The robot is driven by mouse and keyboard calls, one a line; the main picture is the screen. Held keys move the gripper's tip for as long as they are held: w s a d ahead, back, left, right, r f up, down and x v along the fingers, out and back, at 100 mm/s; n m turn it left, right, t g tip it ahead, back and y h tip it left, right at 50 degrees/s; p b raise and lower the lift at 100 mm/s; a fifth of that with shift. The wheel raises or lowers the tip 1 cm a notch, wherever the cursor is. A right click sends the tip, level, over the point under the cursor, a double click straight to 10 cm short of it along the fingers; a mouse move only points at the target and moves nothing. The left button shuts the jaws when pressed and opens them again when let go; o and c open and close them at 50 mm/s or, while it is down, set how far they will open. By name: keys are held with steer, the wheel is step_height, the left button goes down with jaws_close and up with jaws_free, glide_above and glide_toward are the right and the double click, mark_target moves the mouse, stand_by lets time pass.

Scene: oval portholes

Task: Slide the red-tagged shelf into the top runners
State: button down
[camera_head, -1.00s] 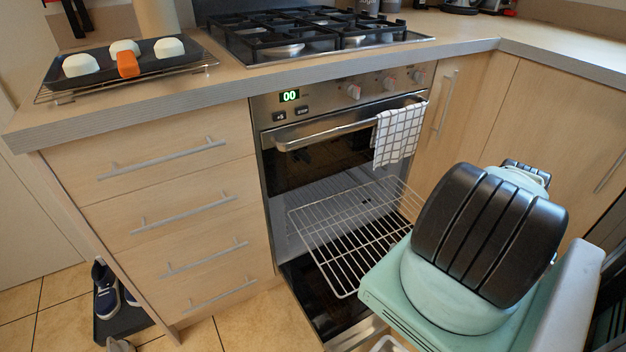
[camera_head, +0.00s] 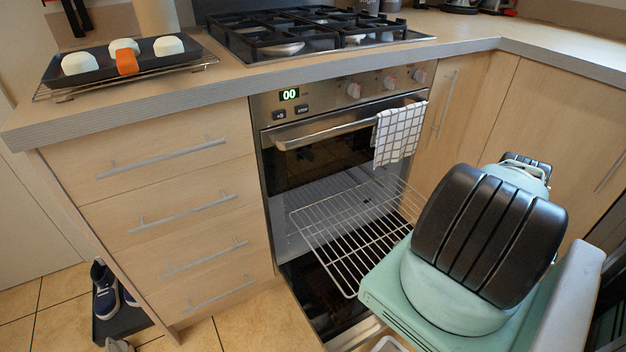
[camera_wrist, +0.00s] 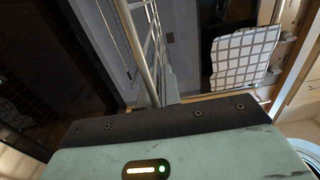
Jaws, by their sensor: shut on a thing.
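The wire shelf (camera_head: 345,240) lies roughly flat at the open mouth of the oven (camera_head: 300,150). Its near right part is hidden behind my arm, and no red tag shows. I cannot tell which runners, if any, it touches. In the wrist view the shelf's rod and wires (camera_wrist: 140,50) run up from my gripper (camera_wrist: 155,104). My gripper is shut on the shelf's edge; its fingers are mostly hidden in the wrist view. In the head view my arm covers the gripper.
The oven door (camera_head: 325,305) hangs open below the shelf. A checked towel (camera_head: 398,132) hangs on the oven's upper handle, and shows close by in the wrist view (camera_wrist: 242,55). Drawers (camera_head: 165,210) stand left. A tray with white pieces (camera_head: 110,62) is on the counter.

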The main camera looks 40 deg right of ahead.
steer(key=shift+w, duration=0.1)
steer(key=shift+x, duration=0.95)
steer(key=shift+w, duration=0.15)
steer(key=shift+x, duration=1.35)
steer(key=b, duration=0.1)
glide_toward(363, 210)
steer(key=shift+w+d+f, duration=0.1)
steer(key=shift+w+d, duration=0.1)
steer(key=shift+w, duration=0.3)
steer(key=shift+b+x, duration=1.05)
steer(key=shift+x, duration=3.35)
